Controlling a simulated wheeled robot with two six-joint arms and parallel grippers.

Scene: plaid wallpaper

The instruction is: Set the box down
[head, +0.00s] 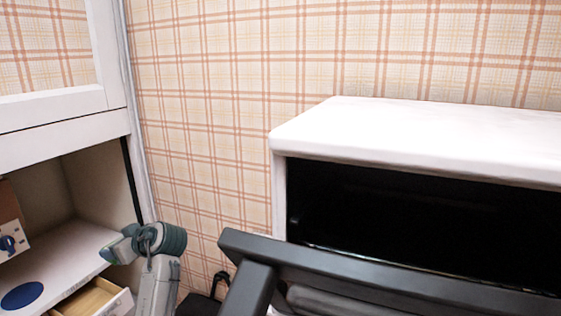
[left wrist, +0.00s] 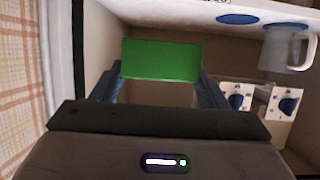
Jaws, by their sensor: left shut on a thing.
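The green box (left wrist: 160,60) sits between the two fingers of my left gripper (left wrist: 160,82) in the left wrist view. The gripper is shut on it, with a finger at either side. Only one flat green face shows. In the head view my left arm stands beside the open cabinet compartment; I cannot make out the green box there. Whether the box touches any surface is not clear. My right gripper is in neither view.
A shelf (head: 60,255) carries a blue disc (head: 22,296), above an open drawer (head: 97,297). A clear mug (left wrist: 287,48) and a panel with blue knobs (left wrist: 287,104) are close to the gripper. A dark frame (head: 390,277) crosses before the white cabinet (head: 430,135).

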